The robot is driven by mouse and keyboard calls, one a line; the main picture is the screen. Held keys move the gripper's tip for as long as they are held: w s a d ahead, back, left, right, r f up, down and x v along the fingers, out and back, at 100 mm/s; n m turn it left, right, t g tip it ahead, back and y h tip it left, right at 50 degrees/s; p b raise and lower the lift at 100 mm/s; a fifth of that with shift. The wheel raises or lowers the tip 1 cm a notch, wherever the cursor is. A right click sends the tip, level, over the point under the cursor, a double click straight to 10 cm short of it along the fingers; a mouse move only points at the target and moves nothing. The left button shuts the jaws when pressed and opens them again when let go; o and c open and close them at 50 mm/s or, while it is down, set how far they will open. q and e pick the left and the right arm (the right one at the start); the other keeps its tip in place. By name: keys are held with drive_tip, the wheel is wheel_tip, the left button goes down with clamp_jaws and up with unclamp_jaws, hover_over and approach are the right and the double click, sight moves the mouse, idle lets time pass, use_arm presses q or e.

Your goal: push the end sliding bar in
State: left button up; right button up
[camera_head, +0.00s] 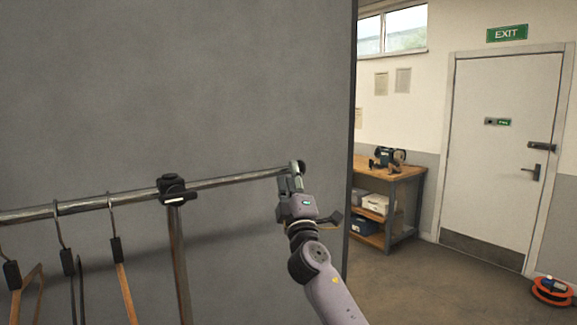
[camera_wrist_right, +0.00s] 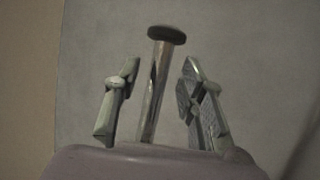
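The end sliding bar (camera_head: 235,180) is a thin metal tube that runs right from a black clamp (camera_head: 172,188) on the clothes rail and ends in a dark round cap (camera_head: 298,166). In the right wrist view the bar (camera_wrist_right: 155,90) and its cap (camera_wrist_right: 166,34) stand between my fingers. My right gripper (camera_head: 291,182) is at the bar's capped end. In the wrist view its fingers (camera_wrist_right: 160,66) are apart, with a gap on each side of the bar. The cap lies beyond the fingertips. My left gripper is not in view.
Several hangers (camera_head: 117,250) hang from the rail (camera_head: 80,206) at the left, beside an upright post (camera_head: 180,265). A large grey panel (camera_head: 230,80) stands behind the rail. A workbench (camera_head: 408,174) and a door (camera_head: 498,150) are at the right, with open floor in front.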

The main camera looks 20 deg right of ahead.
sight(288, 169)
drive_tip(key=shift+x, duration=1.45)
drive_tip(key=shift+c, duration=0.3)
clamp_jaws()
